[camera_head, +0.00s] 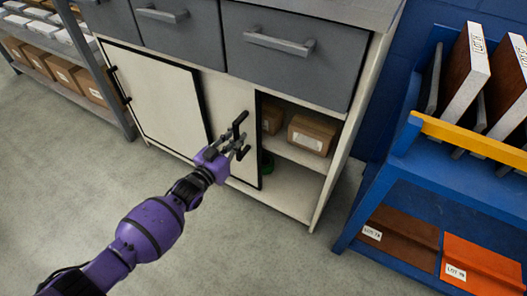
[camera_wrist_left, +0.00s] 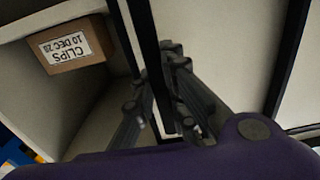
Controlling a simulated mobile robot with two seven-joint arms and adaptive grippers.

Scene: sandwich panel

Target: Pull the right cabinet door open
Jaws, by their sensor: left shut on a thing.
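The right cabinet door (camera_head: 226,96) is a white panel with a black edge strip (camera_head: 259,150). It stands with its left part behind the white left door (camera_head: 155,90), leaving the right side of the cabinet open. My left gripper (camera_head: 238,139) is at the black upright handle (camera_head: 240,120) near the door's right edge, shut on it. In the left wrist view the fingers (camera_wrist_left: 168,62) close around the dark handle, which they partly hide. My right gripper is not in view.
Grey drawers (camera_head: 295,50) are above. A blue rack (camera_head: 410,165) with panels stands at the right. Open floor (camera_head: 270,255) lies in front.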

